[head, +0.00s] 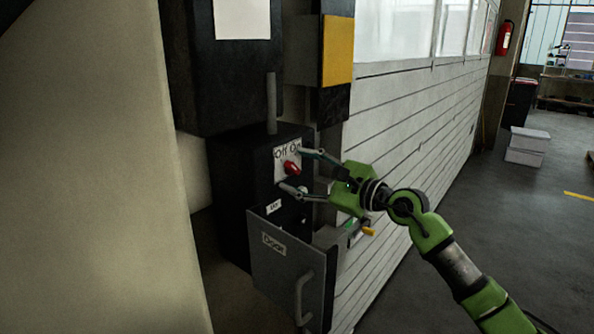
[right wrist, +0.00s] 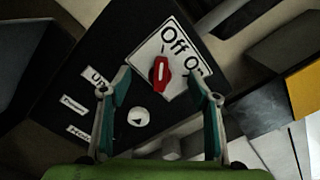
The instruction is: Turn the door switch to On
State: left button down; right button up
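The door switch is a red knob (head: 291,168) on a white plate (head: 284,151) marked Off and On, on the front of a black control box (head: 244,190). My right gripper (head: 292,172) is open in front of the plate, with one finger above the knob and one below. In the right wrist view the red knob (right wrist: 160,72) lies between the two spread fingers (right wrist: 160,82), and neither appears to touch it. The knob's upper end points between the words, nearer Off. My left gripper is not in view.
A grey panel labelled Door (head: 288,265), with a handle, stands below the box. A lever handle (head: 271,103) stands above the box. A yellow panel (head: 338,50) is above right. A white slatted door (head: 415,130) runs behind my right arm.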

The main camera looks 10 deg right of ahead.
jog(key=c, duration=1.3)
jog(key=shift+o, duration=0.3)
jog(key=m+p, duration=0.4)
jog(key=p, duration=0.1)
jog(key=m+p, duration=0.3)
jog(key=shift+r, duration=0.35)
jog(key=shift+d+f+m+p, duration=0.1)
jog(key=shift+f+m+p, duration=0.15)
jog(key=shift+m, duration=0.65)
jog(key=shift+f+m, duration=0.2)
jog(key=shift+m, duration=0.6)
jog(key=m, duration=0.4)
jog(key=shift+w+d, duration=0.1)
jog(key=m, duration=0.3)
jog(key=shift+m, duration=0.3)
jog(key=o, duration=1.5)
jog(key=shift+o, duration=0.2)
jog(key=shift+r, duration=0.1)
